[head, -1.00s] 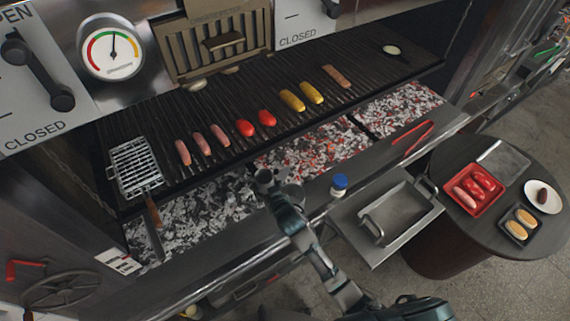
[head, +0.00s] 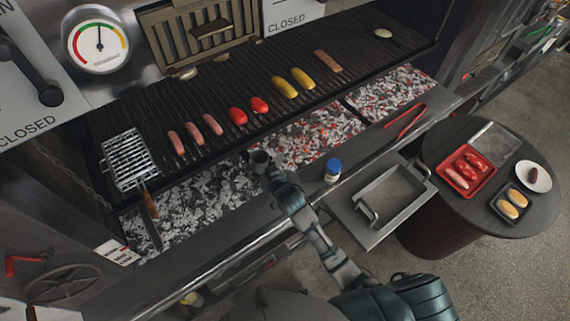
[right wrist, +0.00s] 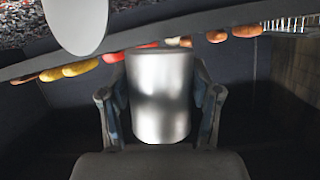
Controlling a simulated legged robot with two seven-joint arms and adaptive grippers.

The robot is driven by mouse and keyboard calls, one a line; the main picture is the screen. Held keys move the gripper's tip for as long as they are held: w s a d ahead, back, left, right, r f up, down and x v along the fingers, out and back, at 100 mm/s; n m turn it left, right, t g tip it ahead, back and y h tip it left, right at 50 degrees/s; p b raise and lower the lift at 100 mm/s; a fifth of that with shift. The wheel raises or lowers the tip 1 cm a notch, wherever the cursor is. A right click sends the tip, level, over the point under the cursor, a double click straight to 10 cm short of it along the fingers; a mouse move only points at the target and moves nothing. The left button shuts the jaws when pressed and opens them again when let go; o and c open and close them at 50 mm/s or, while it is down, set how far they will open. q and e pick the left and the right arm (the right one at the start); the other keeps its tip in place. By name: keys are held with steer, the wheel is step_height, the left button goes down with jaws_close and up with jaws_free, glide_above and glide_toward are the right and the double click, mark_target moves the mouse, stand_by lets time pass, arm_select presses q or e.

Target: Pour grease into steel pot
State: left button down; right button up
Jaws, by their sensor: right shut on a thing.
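My right gripper (head: 272,169) is shut on a small grey metal cup (head: 259,160), held over the front of the coal bed. In the right wrist view, the cup is a shiny steel cylinder (right wrist: 160,95) between the two fingers (right wrist: 160,105). Its inside is hidden there, and I see no grease in it. I cannot tell if this cup is the steel pot. A rectangular steel pan (head: 390,222) with handles sits on the side shelf to the right. My left gripper is out of view.
A round table (head: 445,135) holds food trays. A pale oval (right wrist: 75,25) is unclear.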

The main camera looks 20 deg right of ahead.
mark_target(267, 158)
steer(key=shift+d+r, duration=0.1)
steer(key=shift+d, duration=0.3)
steer(key=shift+d+r+m+t+y, duration=0.3)
steer(key=shift+d+r+m+y, duration=0.25)
steer(key=shift+d+m+y, duration=0.45)
steer(key=shift+m, duration=0.3)
steer(key=shift+d+f, duration=0.15)
steer(key=m+b, duration=0.1)
steer(key=b, duration=0.2)
steer(key=shift+d+f+m+t+y+b, duration=0.15)
steer(key=shift+d+m+t+y+b, duration=0.15)
steer(key=shift+m+y+b, duration=0.1)
steer(key=shift+r+m+t+y+b, duration=0.35)
steer(key=shift+m+b, duration=0.55)
steer(key=shift+b, duration=0.75)
steer(key=shift+r+m+t+y+b, duration=0.2)
steer(key=shift+m+t+b, duration=0.25)
steer(key=shift+m+b, duration=0.8)
